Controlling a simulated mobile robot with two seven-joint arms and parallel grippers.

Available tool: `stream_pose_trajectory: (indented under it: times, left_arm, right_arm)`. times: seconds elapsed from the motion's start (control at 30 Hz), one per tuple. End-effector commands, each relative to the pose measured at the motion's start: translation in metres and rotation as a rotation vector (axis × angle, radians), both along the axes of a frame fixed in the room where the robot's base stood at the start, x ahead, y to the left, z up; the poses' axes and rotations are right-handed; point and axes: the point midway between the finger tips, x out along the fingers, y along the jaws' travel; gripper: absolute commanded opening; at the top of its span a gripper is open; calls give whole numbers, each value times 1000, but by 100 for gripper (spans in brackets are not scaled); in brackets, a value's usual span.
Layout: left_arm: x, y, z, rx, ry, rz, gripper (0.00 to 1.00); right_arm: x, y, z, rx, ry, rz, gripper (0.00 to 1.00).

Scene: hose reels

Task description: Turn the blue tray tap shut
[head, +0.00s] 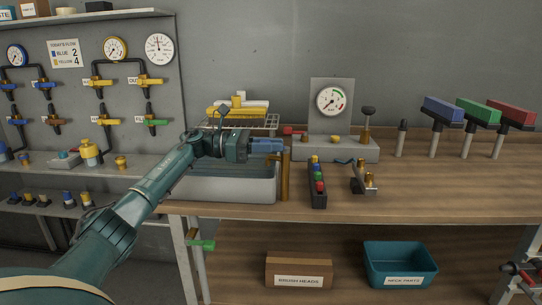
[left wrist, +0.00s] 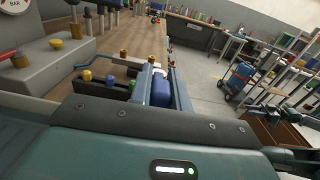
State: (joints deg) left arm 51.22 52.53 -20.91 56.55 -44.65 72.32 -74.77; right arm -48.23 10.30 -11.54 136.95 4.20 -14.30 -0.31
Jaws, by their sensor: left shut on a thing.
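My left gripper (head: 270,146) reaches in over the right end of the grey tray (head: 235,190), near the top of an upright brass pipe (head: 285,180). Its fingers are shut on a blue block-like part, which I take to be the blue tap handle (left wrist: 162,92). The handle shows between the two fingers in the left wrist view; its stem and exact angle are hidden in both views.
A gauge block (head: 333,150) with a red lever stands behind the gripper. A black strip with coloured knobs (head: 317,190) and a brass fitting (head: 365,180) lie to the right. Below are a green-handled tap (head: 203,245) and a teal bin (head: 400,265). The bench's right half is mostly clear.

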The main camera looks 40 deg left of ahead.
Motion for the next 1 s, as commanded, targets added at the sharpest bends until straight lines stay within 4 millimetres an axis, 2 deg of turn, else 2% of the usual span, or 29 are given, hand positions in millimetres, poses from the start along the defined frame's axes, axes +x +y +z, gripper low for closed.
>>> stream_pose_trajectory:
  times: [0.67,0.7,0.93,1.0]
  left_arm:
    - [2,0,1,-1,-2,-52,0]
    - [2,0,1,-1,-2,-52,21]
    - [2,0,1,0,-1,-52,39]
    - [2,1,0,0,-1,-52,40]
  right_arm:
    - [-1,-1,0,-10,-16,1,36]
    - [0,-1,0,-10,-16,1,36]
    - [0,-1,-1,-9,-16,2,36]
    - [0,0,-1,-9,-15,2,36]
